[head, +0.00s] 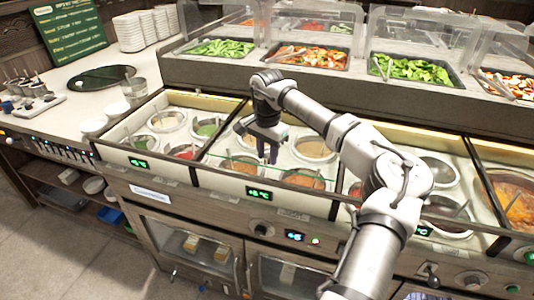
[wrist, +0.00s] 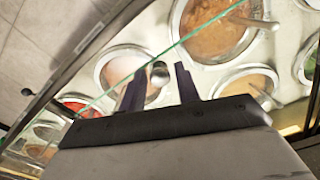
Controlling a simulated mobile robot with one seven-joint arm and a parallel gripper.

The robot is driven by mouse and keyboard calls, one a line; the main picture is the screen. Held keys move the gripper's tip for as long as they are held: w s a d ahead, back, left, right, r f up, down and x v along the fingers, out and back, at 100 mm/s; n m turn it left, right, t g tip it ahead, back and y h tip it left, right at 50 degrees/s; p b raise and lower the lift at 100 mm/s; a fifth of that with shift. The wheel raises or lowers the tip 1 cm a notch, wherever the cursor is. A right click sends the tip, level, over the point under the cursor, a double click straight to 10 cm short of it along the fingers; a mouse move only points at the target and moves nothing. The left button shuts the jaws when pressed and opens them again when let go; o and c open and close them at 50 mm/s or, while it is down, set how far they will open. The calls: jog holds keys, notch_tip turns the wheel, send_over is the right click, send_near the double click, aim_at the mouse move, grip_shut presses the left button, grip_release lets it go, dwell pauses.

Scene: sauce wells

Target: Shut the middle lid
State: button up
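The middle sauce well (head: 222,170) is in the centre of the head view and holds several round sauce pots with spoons. The middle lid seems to be clear glass; its thin green edge (head: 309,174) runs across the well between the back and front pots. The same green edge (wrist: 205,28) crosses the wrist view diagonally. My gripper (head: 268,158) is over this well, pointing down. In the wrist view its two dark fingers (wrist: 160,75) are apart, with a small round metal knob (wrist: 160,74) seen between them. I cannot tell whether the fingers touch the knob or the glass.
A left well (head: 190,128) and further wells on the right (head: 510,190) flank the middle one. Behind them is a raised salad bar with clear guards (head: 310,22). Bowls and a glass (head: 134,90) stand on the left counter. The floor (head: 60,250) at front left is clear.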

jog(key=shift+o, duration=1)
notch_tip(320, 180, up, 14)
jog(key=b, duration=0.2)
